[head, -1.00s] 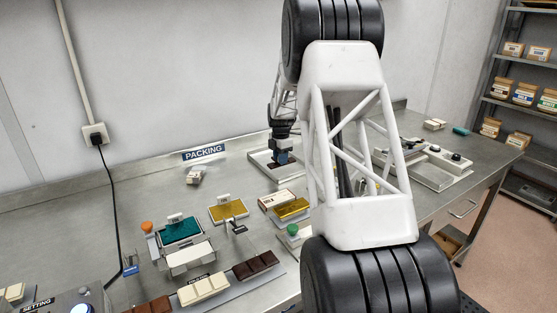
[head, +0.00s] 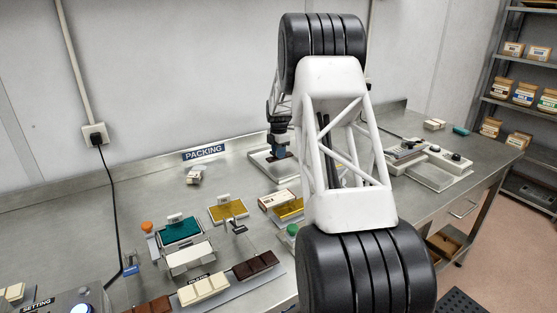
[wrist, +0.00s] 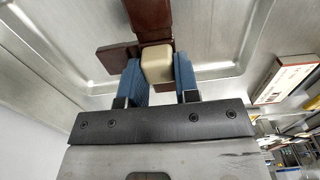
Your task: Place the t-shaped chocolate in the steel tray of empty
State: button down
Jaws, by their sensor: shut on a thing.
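My gripper (head: 279,152) is over the steel tray (head: 268,174) at the back of the bench in the head view. In the wrist view my gripper (wrist: 160,82) has its blue fingers shut on the cream block of the t-shaped chocolate (wrist: 148,18). Its dark brown arms reach away from the fingers and to the left. The steel tray (wrist: 215,35) lies behind it, with its raised rim around. I cannot tell whether the chocolate touches the tray floor. In the head view the chocolate is too small and hidden to make out.
A boxed bar (head: 276,199) and a gold mould (head: 290,209) stand near the tray. A teal mould (head: 180,231) and another gold mould (head: 229,210) are to the left. Chocolate bars (head: 255,264) lie in front. A scale-like device (head: 432,166) stands at right.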

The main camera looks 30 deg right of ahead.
jog(key=shift+f, duration=1.7)
jog(key=shift+f, duration=0.1)
jog(key=c, duration=0.8)
grip_release()
jog(key=shift+c, duration=0.2)
notch_tip(320, 180, up, 12)
jog(key=shift+r, duration=0.1)
